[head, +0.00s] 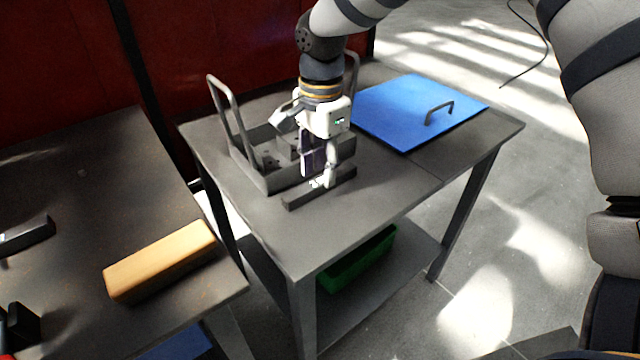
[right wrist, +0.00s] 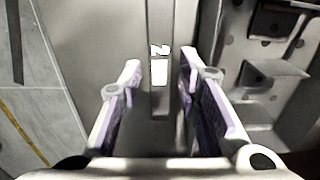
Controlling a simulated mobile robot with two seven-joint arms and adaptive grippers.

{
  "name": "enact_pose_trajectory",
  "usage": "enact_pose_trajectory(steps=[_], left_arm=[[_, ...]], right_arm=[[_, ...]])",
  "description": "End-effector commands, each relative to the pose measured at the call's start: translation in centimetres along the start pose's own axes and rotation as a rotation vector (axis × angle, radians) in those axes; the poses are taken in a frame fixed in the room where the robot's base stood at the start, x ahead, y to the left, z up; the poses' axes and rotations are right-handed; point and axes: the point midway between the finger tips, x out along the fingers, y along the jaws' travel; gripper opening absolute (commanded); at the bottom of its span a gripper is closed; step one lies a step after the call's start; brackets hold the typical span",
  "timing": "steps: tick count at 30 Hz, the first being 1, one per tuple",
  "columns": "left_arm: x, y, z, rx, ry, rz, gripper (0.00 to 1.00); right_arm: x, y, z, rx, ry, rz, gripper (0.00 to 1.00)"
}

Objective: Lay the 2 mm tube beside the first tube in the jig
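A long grey bar (head: 342,178) lies on the grey table under my right gripper (head: 318,184). It carries a white label with a mark like a sideways 2, so it looks like the 2 mm tube. In the right wrist view the bar (right wrist: 160,30) runs between the fingers of my right gripper (right wrist: 160,60). The fingers are open, with a gap on each side of the bar. In the head view the gripper points down and hides part of the bar. I cannot make out the jig or the first tube. My left gripper is not in view.
A grey tray (head: 262,180) with upright handles stands just behind the bar. A blue panel (head: 400,105) with a black handle lies at the back right. A wooden block (head: 160,262) lies on the left table. A green bin (head: 360,260) sits on the lower shelf. The front tabletop is clear.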

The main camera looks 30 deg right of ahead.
Motion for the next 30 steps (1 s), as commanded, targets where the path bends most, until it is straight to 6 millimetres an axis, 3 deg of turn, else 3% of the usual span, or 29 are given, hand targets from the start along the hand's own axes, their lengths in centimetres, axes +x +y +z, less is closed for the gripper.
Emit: enact_pose_trajectory(steps=[3, 11, 15, 25, 30], left_arm=[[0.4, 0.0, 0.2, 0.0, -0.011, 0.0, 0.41], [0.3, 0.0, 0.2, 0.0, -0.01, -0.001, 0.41], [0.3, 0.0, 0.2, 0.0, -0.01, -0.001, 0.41], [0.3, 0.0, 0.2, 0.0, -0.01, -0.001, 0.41], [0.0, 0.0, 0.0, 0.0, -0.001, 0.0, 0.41]], right_arm=[[2.2, 0.1, 0.0, 0.0, -0.001, 0.006, 0.31], [2.5, 0.0, 0.0, -0.001, 0.0, -0.001, 0.31], [2.4, 0.0, 0.0, -0.001, 0.0, 0.0, 0.0], [2.3, 0.0, 0.0, -0.001, 0.001, -0.001, 0.0], [0.5, -0.1, 0.0, 0.0, 0.002, -0.006, 0.0]])
